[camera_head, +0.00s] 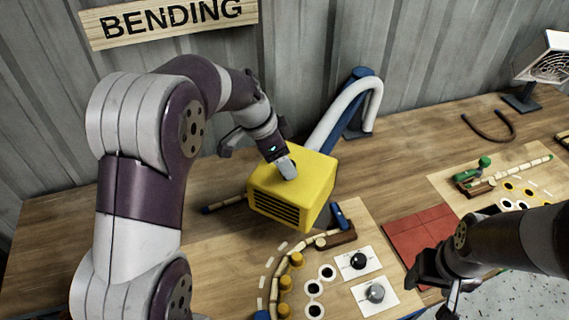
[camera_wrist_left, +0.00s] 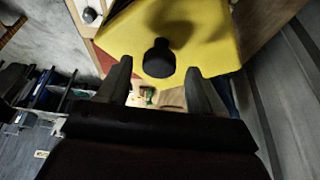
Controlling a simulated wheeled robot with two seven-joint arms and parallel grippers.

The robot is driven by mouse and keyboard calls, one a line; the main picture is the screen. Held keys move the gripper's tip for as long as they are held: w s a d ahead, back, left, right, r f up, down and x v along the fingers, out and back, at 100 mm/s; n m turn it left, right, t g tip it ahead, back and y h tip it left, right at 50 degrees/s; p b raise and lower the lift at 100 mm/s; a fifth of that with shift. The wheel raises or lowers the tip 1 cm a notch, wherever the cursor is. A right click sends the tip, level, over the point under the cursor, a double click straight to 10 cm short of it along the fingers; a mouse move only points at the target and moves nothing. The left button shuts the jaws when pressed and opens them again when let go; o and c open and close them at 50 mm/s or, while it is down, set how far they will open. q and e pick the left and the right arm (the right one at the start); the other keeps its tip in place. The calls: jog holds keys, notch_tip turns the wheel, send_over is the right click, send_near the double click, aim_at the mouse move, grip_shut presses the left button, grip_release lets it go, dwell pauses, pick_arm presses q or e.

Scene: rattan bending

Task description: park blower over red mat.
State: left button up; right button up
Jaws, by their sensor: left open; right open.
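The yellow box-shaped blower (camera_head: 320,185) has a dark slotted grille facing the front. A blue arm (camera_head: 325,125) and a white hose rise behind it. My left gripper (camera_head: 288,168) is at the top of the blower. In the left wrist view, the open fingers (camera_wrist_left: 159,68) point at the yellow body (camera_wrist_left: 215,40), with a black knob (camera_wrist_left: 158,55) between them; contact cannot be told. The red mat (camera_head: 405,233) lies flat on the table, right of the blower, with nothing on its visible part. My right gripper (camera_head: 438,285) is open near the mat's front right side.
A board with wooden pegs (camera_head: 285,283) and white cards with knobs (camera_head: 375,293) lies in front of the blower. Another peg board (camera_head: 500,185) is at the right. A dark curved rod (camera_head: 490,138) and a grey lamp-like unit (camera_head: 540,65) stand farther back.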

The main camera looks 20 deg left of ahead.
pick_arm(q)
jog(key=shift+d+f, duration=0.3)
jog(key=shift+f, duration=0.1)
jog(key=shift+a, duration=0.15)
grip_shut()
